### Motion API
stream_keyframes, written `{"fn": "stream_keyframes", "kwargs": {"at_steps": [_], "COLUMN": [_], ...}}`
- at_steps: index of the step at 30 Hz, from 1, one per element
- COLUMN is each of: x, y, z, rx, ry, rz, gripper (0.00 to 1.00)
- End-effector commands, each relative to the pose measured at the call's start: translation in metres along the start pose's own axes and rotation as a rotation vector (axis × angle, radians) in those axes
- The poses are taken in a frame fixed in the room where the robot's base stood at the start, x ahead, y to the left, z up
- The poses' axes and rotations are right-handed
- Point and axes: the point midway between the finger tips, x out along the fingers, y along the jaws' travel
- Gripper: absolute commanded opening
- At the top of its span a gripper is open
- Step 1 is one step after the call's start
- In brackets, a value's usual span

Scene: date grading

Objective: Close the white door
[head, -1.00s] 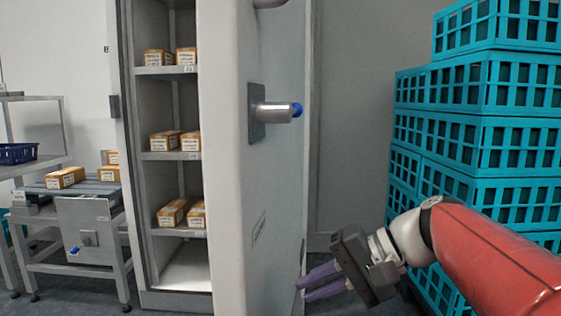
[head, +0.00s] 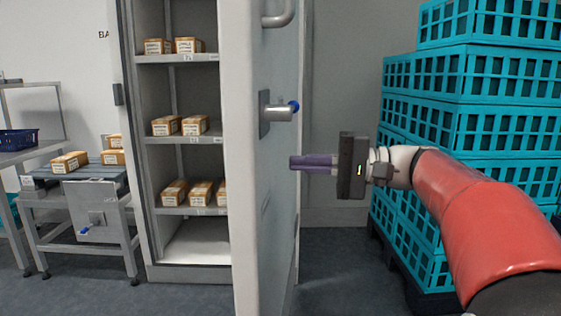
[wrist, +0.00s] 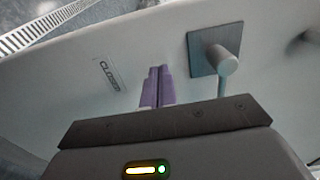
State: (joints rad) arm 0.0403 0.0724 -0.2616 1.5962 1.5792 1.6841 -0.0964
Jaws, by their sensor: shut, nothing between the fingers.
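The white door (head: 246,190) stands open, seen nearly edge-on in the head view, to the right of the cabinet's shelves. A latch handle with a blue tip (head: 279,112) is on its right face, with a curved grip (head: 281,14) above it. My gripper (head: 291,162) is shut and empty, its purple fingers pointing left at that face, below the latch. In the wrist view the fingers (wrist: 158,84) lie in front of the door's face (wrist: 150,50), between a printed label (wrist: 108,75) and the latch plate (wrist: 215,48). I cannot tell whether they touch the door.
The open cabinet has shelves (head: 180,140) holding several boxes. Stacked teal crates (head: 470,100) stand at the right, close to my arm. A metal stand (head: 90,205) with boxes is at the left. The floor (head: 335,265) between door and crates is clear.

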Motion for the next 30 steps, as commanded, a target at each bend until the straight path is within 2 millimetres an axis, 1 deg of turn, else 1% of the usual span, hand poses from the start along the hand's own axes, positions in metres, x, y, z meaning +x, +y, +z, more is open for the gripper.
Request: {"fn": "stream_keyframes", "kwargs": {"at_steps": [1, 3, 6, 9, 13, 24, 28, 30], "x": [0.011, 0.022, 0.034, 0.042, 0.046, 0.048, 0.058, 0.069], "y": [-0.001, -0.001, -0.001, 0.0, 0.0, 0.0, 0.001, 0.001], "z": [0.001, 0.001, 0.001, 0.0, 0.0, 0.0, 0.001, 0.002], "rx": [0.0, 0.0, 0.0, 0.0, 0.0, 0.0, 0.0, 0.0], "ry": [-0.005, -0.004, -0.002, -0.001, 0.0, 0.002, 0.014, 0.026], "rz": [0.0, 0.0, 0.0, 0.0, 0.0, 0.0, 0.0, 0.0], "gripper": [0.0, 0.0, 0.0, 0.0, 0.0, 0.0, 0.0, 0.0]}}
